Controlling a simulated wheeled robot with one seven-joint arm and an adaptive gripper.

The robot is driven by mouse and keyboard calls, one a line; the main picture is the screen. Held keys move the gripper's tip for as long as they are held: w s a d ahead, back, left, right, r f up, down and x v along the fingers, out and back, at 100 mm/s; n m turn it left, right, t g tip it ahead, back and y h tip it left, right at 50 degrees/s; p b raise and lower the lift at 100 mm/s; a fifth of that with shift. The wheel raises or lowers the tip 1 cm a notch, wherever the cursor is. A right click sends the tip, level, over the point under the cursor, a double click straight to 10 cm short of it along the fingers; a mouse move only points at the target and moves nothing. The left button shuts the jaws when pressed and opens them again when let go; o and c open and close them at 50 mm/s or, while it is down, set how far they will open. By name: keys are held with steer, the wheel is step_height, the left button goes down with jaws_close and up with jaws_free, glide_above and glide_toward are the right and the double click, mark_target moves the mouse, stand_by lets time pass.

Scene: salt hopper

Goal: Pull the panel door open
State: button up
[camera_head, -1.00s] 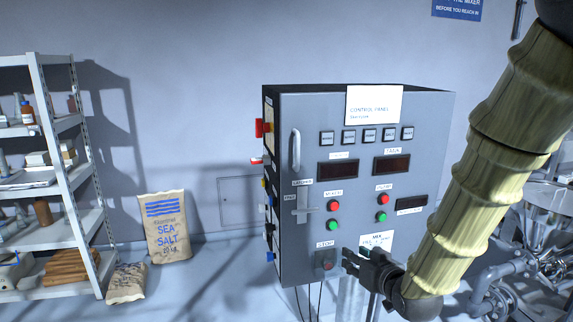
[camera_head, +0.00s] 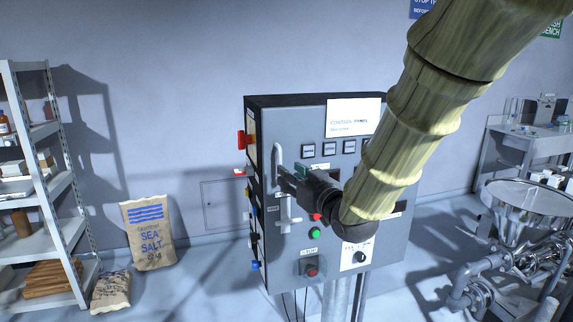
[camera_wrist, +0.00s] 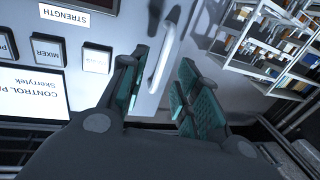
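The panel door (camera_head: 330,262) is the grey front of the control panel box, and it looks shut. Its white vertical handle (camera_head: 277,158) is near the door's upper left edge. My gripper (camera_head: 284,179) is in front of the door at the handle's lower part. In the wrist view the handle (camera_wrist: 162,62) stands between the two open, teal-padded fingers (camera_wrist: 160,95), with visible room on the right side. I cannot tell whether either finger touches it. My arm hides the door's right part and several of its buttons and displays.
A red switch (camera_head: 241,140) sticks out of the box's left side. A sea salt sack (camera_head: 148,235) and a shelf (camera_head: 45,240) stand at the left. A steel hopper (camera_head: 525,205) with pipes is at the right. Floor in front of the sacks is clear.

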steer(key=shift+p+x, duration=1.1)
steer(key=shift+x, duration=2.15)
